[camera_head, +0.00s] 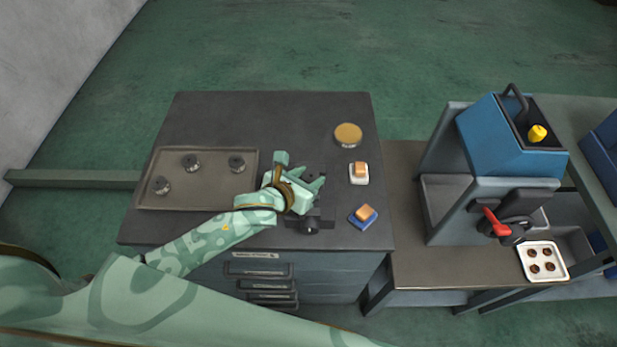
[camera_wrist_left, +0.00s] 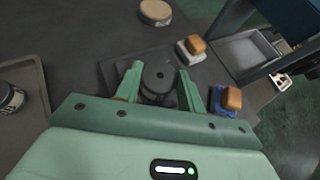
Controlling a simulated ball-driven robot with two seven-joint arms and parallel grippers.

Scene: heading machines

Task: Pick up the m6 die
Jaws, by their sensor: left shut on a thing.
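My left gripper (camera_head: 301,171) is over the dark bench top, right of the tray. In the left wrist view its two fingers (camera_wrist_left: 160,75) are shut on a dark cylindrical die (camera_wrist_left: 157,82), one finger on each side. The die looks upright on or just above a dark square base; I cannot tell if it touches. No marking on it is readable, so the pictures do not confirm it as the m6. Similar dark dies (camera_head: 190,162), (camera_head: 236,163), (camera_head: 161,185) stand on the flat tray (camera_head: 212,181). My right gripper is not in view.
A round tan-topped piece (camera_head: 348,134), a white block with orange-brown top (camera_head: 359,173) and a blue one (camera_head: 363,215) are on the right. A blue machine (camera_head: 511,137) with a red handle (camera_head: 496,222) stands farther right.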

